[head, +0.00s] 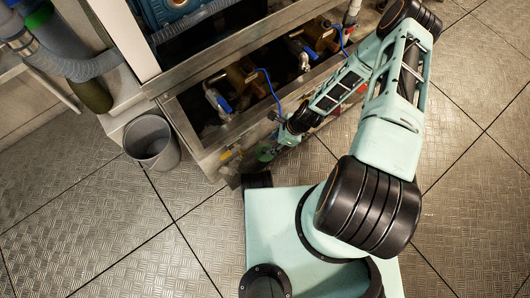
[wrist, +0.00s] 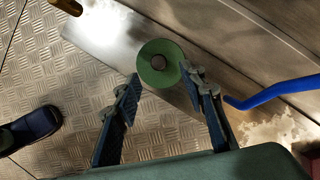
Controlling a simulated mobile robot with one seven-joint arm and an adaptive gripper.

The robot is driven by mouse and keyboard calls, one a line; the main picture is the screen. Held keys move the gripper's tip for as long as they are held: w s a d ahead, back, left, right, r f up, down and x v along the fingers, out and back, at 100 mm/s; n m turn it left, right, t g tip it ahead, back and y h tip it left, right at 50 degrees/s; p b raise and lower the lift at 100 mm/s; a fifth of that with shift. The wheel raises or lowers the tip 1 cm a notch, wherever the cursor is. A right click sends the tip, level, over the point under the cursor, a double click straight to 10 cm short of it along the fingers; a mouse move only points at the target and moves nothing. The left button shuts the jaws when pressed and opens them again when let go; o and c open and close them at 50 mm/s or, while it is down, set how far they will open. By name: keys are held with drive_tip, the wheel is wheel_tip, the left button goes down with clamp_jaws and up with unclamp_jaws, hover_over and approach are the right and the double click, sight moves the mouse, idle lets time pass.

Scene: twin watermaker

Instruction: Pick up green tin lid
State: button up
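The green tin lid (wrist: 147,74) is a round green disc with a dark round knob or hole at its centre. It lies on a bare metal surface in the upper middle of the wrist view. In the head view the lid (head: 264,153) shows as a small green spot at the near end of the metal frame. In the head view my gripper (head: 276,149) is small and partly hidden.
A blue curved handle or hose (wrist: 285,90) is close right of my gripper. A dark blue object (wrist: 35,128) is on the floor side at left. A grey bin (head: 152,141) stands left of the metal frame (head: 225,140). Tiled floor (head: 70,220) is clear at left.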

sight(265, 150)
drive_tip(key=b+x, duration=0.2)
drive_tip(key=x, duration=0.4)
drive_tip(key=shift+a+b, duration=0.1)
drive_tip(key=shift+b, duration=0.3)
drive_tip(key=shift+r, duration=0.1)
drive_tip(key=c, duration=1)
